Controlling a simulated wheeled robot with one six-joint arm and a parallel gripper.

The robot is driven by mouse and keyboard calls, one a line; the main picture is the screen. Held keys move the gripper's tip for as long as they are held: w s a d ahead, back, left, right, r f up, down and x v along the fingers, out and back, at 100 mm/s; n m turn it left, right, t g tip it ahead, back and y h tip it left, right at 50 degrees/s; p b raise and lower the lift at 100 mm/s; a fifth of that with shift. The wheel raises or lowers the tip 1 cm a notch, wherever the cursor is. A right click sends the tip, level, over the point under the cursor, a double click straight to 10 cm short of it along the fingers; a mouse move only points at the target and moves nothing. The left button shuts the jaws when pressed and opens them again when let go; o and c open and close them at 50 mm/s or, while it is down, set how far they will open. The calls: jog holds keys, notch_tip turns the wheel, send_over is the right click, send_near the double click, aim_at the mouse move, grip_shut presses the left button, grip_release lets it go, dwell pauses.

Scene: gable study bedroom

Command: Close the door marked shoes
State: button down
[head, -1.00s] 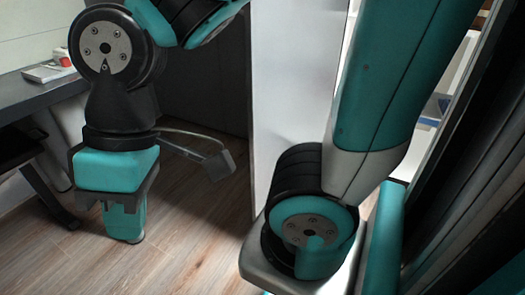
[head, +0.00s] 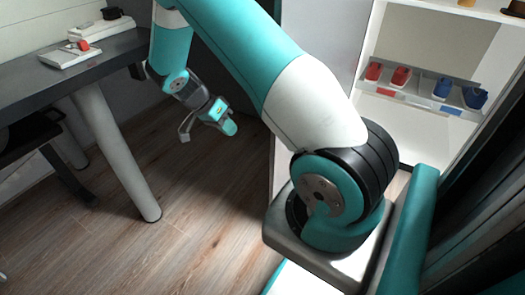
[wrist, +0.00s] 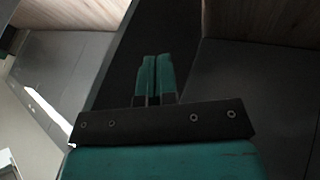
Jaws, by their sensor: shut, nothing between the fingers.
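A pale upright panel (head: 322,38) stands in the middle of the head view, partly hidden by my arm. It looks like an open cabinet door; no shoes marking is readable on it. To its right is an open white compartment with red shoes (head: 401,77) and blue shoes (head: 443,88) on a shelf. My gripper (head: 229,126) is left of the panel, above the floor, and appears apart from it. In the wrist view its two teal fingers (wrist: 154,78) are together and empty, in front of dark grey surfaces that I cannot identify.
A dark desk (head: 92,62) with books (head: 100,27) and a small white device stands at the left, its pale leg (head: 115,150) reaching the floor. Bare wood floor (head: 190,215) lies between desk and panel. A dark upright frame (head: 490,180) is close on the right.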

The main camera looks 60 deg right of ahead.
jog(key=s+d+f+b, duration=0.4)
jog(key=s+f+b, duration=0.1)
jog(key=s+f, duration=0.3)
jog(key=shift+s+f+m, duration=0.35)
jog(key=shift+s+m, duration=0.05)
jog(key=shift+s, duration=0.25)
